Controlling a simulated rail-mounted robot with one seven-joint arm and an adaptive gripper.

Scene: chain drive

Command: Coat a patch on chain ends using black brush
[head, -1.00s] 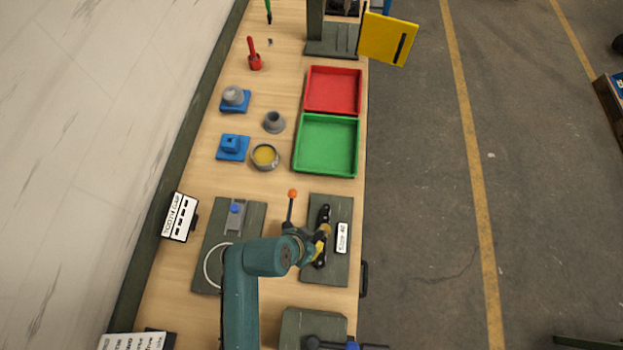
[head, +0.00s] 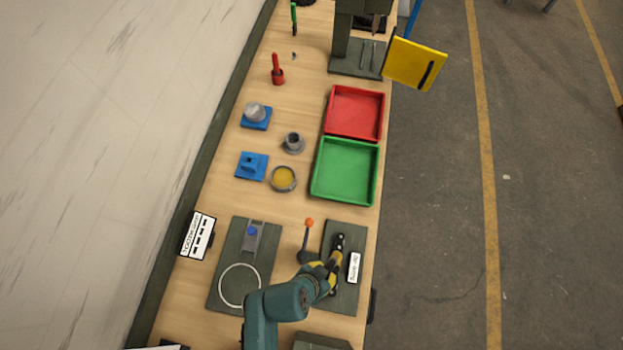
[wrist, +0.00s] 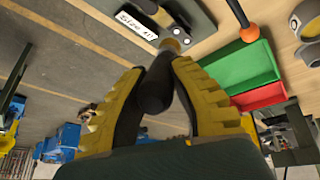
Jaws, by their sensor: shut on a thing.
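My gripper (head: 328,272) is over the right dark board (head: 346,302). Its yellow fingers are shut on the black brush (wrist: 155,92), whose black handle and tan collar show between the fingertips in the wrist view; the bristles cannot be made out. A pale ring (head: 240,286), possibly the chain, lies on the left dark board (head: 222,262), below a grey fixture with a blue knob (head: 252,231). The chain ends are too small to make out. A grey bowl with yellow contents (head: 283,178) stands farther up the bench.
An orange-topped lever (head: 308,224) stands between the boards. The green tray (head: 346,170) and red tray (head: 355,112) lie along the right edge. Blue blocks (head: 252,166), a grey cup (head: 293,142) and a label stand (head: 197,236) are on the bench. Wood between bowl and boards is clear.

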